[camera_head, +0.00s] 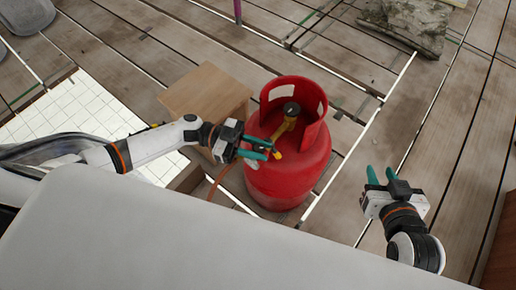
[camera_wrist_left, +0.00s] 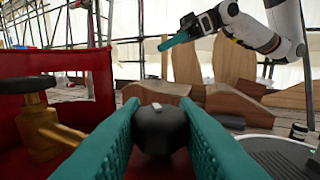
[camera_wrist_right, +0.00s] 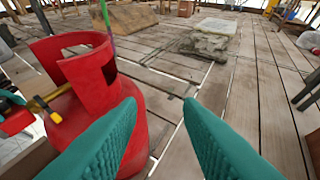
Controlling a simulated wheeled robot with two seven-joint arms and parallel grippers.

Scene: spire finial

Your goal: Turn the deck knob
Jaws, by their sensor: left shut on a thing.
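A red gas cylinder (camera_head: 290,180) stands upright on the plank deck, with a brass valve (camera_head: 287,128) inside its red collar. The brass valve shows at left in the left wrist view (camera_wrist_left: 45,130). My left gripper (camera_head: 272,150) reaches the collar's opening from the left. In the left wrist view its teal fingers are shut on a dark, rounded knob (camera_wrist_left: 160,128) with a small pale mark on top. The fingers hide its sides. My right gripper (camera_head: 381,174) is open and empty, right of the cylinder and apart from it. The cylinder also shows in the right wrist view (camera_wrist_right: 85,95).
A wooden box (camera_head: 205,92) stands just left of the cylinder, behind my left forearm. An orange-brown hose (camera_head: 219,181) runs down beside the cylinder. A stone-like slab (camera_head: 408,22) lies at the back right.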

